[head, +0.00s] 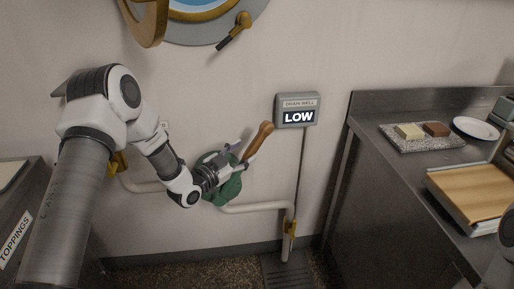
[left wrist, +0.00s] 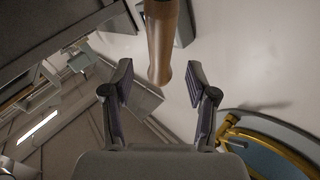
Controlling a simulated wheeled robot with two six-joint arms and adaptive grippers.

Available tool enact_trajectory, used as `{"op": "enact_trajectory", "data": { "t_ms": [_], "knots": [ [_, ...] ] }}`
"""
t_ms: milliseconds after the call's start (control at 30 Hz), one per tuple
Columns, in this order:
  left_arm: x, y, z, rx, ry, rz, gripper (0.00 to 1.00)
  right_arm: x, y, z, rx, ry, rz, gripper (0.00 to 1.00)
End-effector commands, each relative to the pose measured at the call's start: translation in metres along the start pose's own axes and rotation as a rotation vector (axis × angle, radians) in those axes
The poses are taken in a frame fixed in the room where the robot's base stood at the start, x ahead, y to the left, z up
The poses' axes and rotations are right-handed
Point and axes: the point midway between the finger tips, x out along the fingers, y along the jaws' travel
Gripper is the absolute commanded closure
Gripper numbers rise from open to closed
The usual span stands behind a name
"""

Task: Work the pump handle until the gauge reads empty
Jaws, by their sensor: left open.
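The pump (head: 229,190) is a green body low on the wall, partly hidden behind my left arm. Its brown wooden handle (head: 260,139) slants up to the right. The gauge (head: 297,116) is a grey box on the wall with a "DRAIN WELL" label, and it reads LOW. My left gripper (head: 237,154) is open beside the handle in the head view. In the left wrist view, the wooden handle (left wrist: 162,40) comes down from the top and its rounded end lies between the spread fingertips (left wrist: 160,82), with gaps on both sides. My right gripper is not seen.
A pale pipe (head: 255,208) runs along the wall below the pump. A steel counter at the right holds a speckled board (head: 422,145) with two blocks, a white plate (head: 475,128) and a wooden-topped tray (head: 475,190). A brass-rimmed porthole (head: 205,14) is above. A toppings counter (head: 17,235) stands left.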

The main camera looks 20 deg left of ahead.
Motion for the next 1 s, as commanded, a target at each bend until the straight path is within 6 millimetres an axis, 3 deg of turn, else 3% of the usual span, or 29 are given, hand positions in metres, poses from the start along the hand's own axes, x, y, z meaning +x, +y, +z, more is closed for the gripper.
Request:
{"op": "enact_trajectory", "data": {
  "t_ms": [300, 600, 633, 700, 800, 1000],
  "knots": [
    [0.058, 0.0, -0.002, 0.003, 0.0, 0.001, 0.42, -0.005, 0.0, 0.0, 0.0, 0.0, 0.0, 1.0],
    [0.066, 0.001, -0.001, -0.001, -0.001, 0.0, 0.42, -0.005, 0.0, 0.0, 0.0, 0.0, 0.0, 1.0],
    [0.066, 0.001, -0.001, -0.001, -0.001, 0.0, 0.46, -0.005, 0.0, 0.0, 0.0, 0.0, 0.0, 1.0],
    [0.066, 0.001, -0.001, -0.001, -0.001, 0.0, 0.71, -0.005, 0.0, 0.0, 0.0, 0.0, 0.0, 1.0],
    [0.066, 0.001, -0.001, 0.0, -0.001, 0.0, 1.0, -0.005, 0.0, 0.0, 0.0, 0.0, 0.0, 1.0],
    [0.065, -0.001, -0.001, -0.001, 0.002, -0.001, 1.0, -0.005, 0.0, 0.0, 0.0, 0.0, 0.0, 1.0]
  ]
}}
